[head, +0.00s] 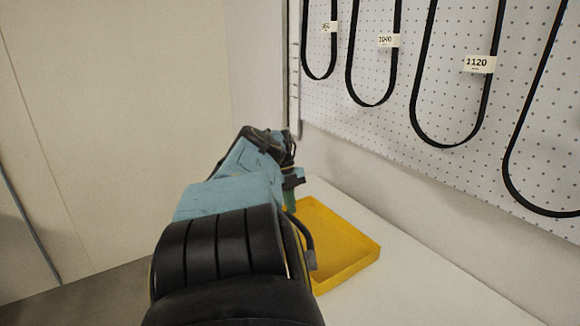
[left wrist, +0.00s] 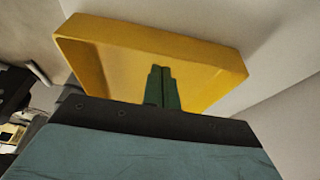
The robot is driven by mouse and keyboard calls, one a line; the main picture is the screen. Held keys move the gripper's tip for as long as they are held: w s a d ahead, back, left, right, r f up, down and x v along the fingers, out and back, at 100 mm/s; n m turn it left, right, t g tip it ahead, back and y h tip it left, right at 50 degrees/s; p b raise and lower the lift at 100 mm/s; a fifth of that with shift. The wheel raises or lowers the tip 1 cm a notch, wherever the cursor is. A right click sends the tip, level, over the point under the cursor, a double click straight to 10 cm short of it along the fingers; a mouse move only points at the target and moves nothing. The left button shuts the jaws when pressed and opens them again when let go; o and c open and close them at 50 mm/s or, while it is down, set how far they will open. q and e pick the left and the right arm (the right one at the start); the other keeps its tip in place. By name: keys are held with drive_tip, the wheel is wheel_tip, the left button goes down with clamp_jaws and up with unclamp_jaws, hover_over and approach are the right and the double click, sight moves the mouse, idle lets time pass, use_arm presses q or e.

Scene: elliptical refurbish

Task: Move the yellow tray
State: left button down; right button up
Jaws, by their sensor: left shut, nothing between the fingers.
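The yellow tray (head: 340,243) lies on the white table, and my left arm covers its left part in the head view. It looks empty where it shows. In the left wrist view the tray (left wrist: 110,65) fills the upper middle, with its rim and inner floor visible. My left gripper (left wrist: 162,72) has its green fingers together with nothing between them. They appear in front of the tray's interior; I cannot tell whether they touch it. In the head view the gripper (head: 291,202) is mostly hidden behind my arm, at the tray's far left side. My right gripper is not in view.
The white table (head: 430,275) is bare to the right of the tray. A white pegboard (head: 400,120) with several hanging black belts (head: 447,143) and number labels stands behind it. A plain wall (head: 120,120) is at the left.

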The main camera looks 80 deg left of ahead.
use_arm(q)
drive_tip(key=p, duration=0.1)
drive_tip(key=d+p, duration=0.1)
drive_tip(key=p, duration=0.1)
drive_tip(key=d+p, duration=0.1)
drive_tip(key=p, duration=0.1)
drive_tip(key=shift+w+r, duration=0.25)
drive_tip(key=shift+w, duration=0.15)
drive_tip(key=b+v, duration=0.1)
drive_tip(key=v, duration=0.8)
drive_tip(key=shift+a+r+b, duration=0.2)
drive_tip(key=shift+r+b, duration=0.05)
drive_tip(key=shift+b, duration=0.15)
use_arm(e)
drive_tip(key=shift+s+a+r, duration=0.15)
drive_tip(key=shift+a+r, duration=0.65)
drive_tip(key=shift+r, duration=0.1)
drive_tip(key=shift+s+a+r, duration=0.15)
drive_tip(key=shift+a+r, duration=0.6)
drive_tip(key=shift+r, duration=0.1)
use_arm(q)
drive_tip(key=shift+s, duration=0.1)
